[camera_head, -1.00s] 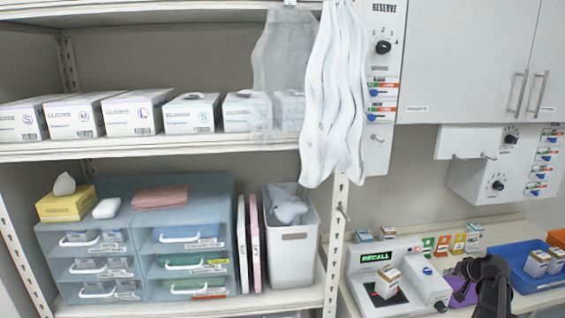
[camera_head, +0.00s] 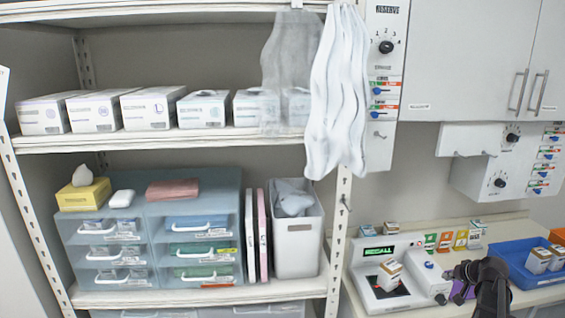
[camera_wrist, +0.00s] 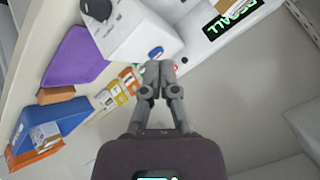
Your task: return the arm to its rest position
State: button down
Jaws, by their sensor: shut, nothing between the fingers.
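My gripper (camera_wrist: 158,82) shows in the wrist view with its two grey fingers together and nothing between them. It hangs in the air over the counter, near the white device with a green RECALL display (camera_wrist: 233,18). In the head view, my dark arm (camera_head: 490,285) rises at the lower right, in front of the counter; the fingertips cannot be made out there.
The white device (camera_head: 362,270) carries a small box (camera_head: 389,275). A blue tray (camera_head: 520,262) with boxes stands to the right, and a purple mat (camera_wrist: 75,58) lies nearby. A shelf unit (camera_head: 200,141) with glove boxes and drawers fills the left.

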jog(key=s+a+f+n+g, duration=0.1)
jog(key=s+a, duration=0.4)
jog(key=a, duration=0.8)
jog(key=s+a+f+n+g+h, duration=0.1)
jog(key=s+a, duration=0.5)
jog(key=a, duration=0.7)
jog(key=s+a+f+n+g+h, duration=0.1)
jog(key=s+a+f+n+g, duration=0.2)
jog(key=a, duration=1)
jog(key=s+n+g, duration=0.1)
jog(key=s+g, duration=0.2)
jog(key=shift+a+g, duration=0.15)
jog(key=shift+g, duration=0.15)
